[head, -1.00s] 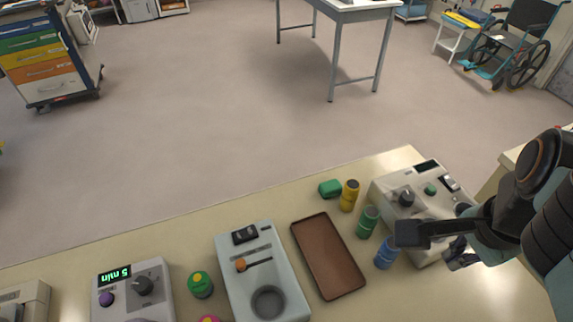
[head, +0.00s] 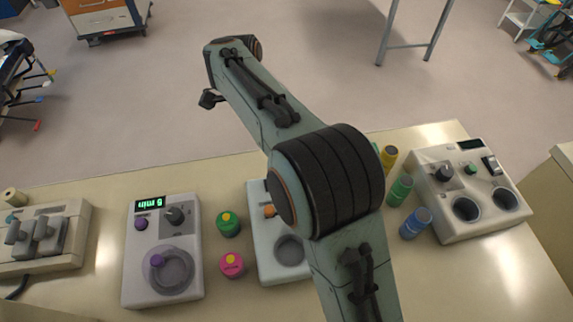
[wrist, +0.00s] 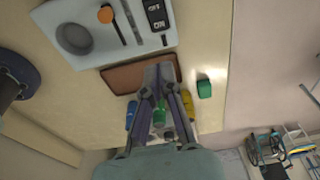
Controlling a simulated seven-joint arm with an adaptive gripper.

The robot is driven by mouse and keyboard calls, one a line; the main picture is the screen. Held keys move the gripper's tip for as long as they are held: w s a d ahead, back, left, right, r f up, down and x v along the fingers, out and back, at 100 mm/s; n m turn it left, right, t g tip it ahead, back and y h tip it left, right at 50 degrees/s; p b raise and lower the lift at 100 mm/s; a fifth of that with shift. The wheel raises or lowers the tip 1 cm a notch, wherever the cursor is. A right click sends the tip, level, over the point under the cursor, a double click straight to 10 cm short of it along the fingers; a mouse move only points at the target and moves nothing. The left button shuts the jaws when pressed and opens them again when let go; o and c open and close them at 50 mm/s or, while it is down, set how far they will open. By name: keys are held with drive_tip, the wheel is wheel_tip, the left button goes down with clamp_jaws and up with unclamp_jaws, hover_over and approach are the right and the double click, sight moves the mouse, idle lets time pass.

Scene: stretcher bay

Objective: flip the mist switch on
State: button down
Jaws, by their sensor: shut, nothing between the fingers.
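The pale grey device with a round well shows in the wrist view (wrist: 85,55) and, partly behind my arm, in the head view (head: 262,265). It carries a black rocker switch (wrist: 157,15) marked OFF and ON; no mist label is legible and I cannot tell its position. The arm hides this switch in the head view. An orange-knobbed lever (wrist: 105,14) lies beside it. My gripper (wrist: 160,72) is shut and empty. In the wrist view its tips appear over the brown tray (wrist: 122,77), apart from the switch. In the head view the fingers cannot be made out clearly.
A right-hand device (head: 436,202) also has a rocker switch (head: 491,165). A timer device (head: 135,262) and a lever unit (head: 75,222) stand left. Green (head: 228,224) and pink (head: 232,265) jars stand between devices. Blue (head: 415,222) and yellow (wrist: 188,100) cylinders and a green block (wrist: 204,89) are near the tray.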

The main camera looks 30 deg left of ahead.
drive_tip(key=f, duration=0.4)
drive_tip(key=w+d+f, duration=0.1)
drive_tip(key=f, duration=0.9)
drive_tip(key=shift+w+d, duration=0.35)
drive_tip(key=shift+w+d+f, duration=0.1)
drive_tip(key=shift+d, duration=0.05)
drive_tip(key=shift+f+g, duration=0.1)
drive_tip(key=shift+g, duration=0.2)
drive_tip(key=shift+a, duration=0.2)
drive_tip(key=shift+s+a+r, duration=0.35)
drive_tip(key=shift+s+a, duration=0.05)
drive_tip(key=shift+s, duration=0.2)
